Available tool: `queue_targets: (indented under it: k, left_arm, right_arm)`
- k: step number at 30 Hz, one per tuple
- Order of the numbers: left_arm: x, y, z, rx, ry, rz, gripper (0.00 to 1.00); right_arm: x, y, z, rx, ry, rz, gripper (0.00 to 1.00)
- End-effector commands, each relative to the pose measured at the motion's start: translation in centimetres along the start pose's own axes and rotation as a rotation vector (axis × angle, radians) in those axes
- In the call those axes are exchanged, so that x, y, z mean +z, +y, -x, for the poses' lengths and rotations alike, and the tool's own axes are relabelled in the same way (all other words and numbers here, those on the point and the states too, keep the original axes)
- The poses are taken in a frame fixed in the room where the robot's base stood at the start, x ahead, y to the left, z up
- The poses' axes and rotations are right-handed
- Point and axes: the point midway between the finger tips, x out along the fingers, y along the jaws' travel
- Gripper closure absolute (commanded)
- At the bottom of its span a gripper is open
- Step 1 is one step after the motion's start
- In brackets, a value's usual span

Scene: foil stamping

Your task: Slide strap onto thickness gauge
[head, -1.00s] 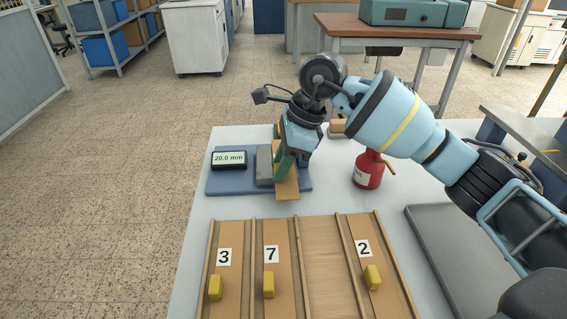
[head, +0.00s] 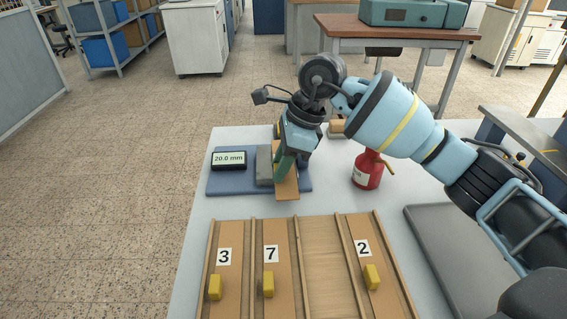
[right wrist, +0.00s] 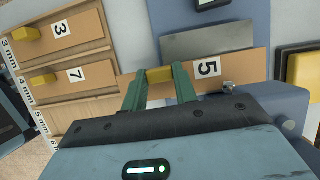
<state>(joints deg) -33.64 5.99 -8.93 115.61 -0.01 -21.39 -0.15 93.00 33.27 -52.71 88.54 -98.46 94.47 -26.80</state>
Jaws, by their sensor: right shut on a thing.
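The thickness gauge has a blue base (head: 235,185), a grey block (head: 264,166) and a display (head: 229,159) reading 20.0 mm. The orange-brown strap marked 5 (right wrist: 235,66) lies along the near side of the grey block in the right wrist view (right wrist: 208,42). In the head view the strap (head: 288,187) is right of the block, its front end reaching past the base. My right gripper (right wrist: 160,82) is shut on the strap's yellow knob (right wrist: 159,75); its green fingers also show in the head view (head: 284,165). Whether strap and block touch is unclear. My left gripper is out of view.
A wooden rack (head: 254,302) in front holds straps marked 3 (head: 223,257), 7 (head: 270,254) and 2 (head: 363,248), with one bare lane (head: 325,260). A red can (head: 367,170) stands right of the gauge. A grey tray (head: 440,255) lies at right.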

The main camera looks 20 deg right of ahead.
Motion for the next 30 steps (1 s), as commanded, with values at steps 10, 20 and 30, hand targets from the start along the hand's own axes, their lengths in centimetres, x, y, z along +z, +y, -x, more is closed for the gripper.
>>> queue_targets:
  k: [10,20,30]
  left_arm:
    - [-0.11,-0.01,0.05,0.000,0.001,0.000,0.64]
    - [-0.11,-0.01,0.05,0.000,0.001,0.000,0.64]
    - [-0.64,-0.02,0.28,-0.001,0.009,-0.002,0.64]
  right_arm:
    - [-0.04,-1.64,1.32,-0.052,-0.021,-0.009,0.94]
    - [-0.05,-1.64,1.31,-0.052,-0.021,-0.009,0.46]
    - [0.09,-1.49,1.95,-0.052,-0.020,-0.008,0.46]
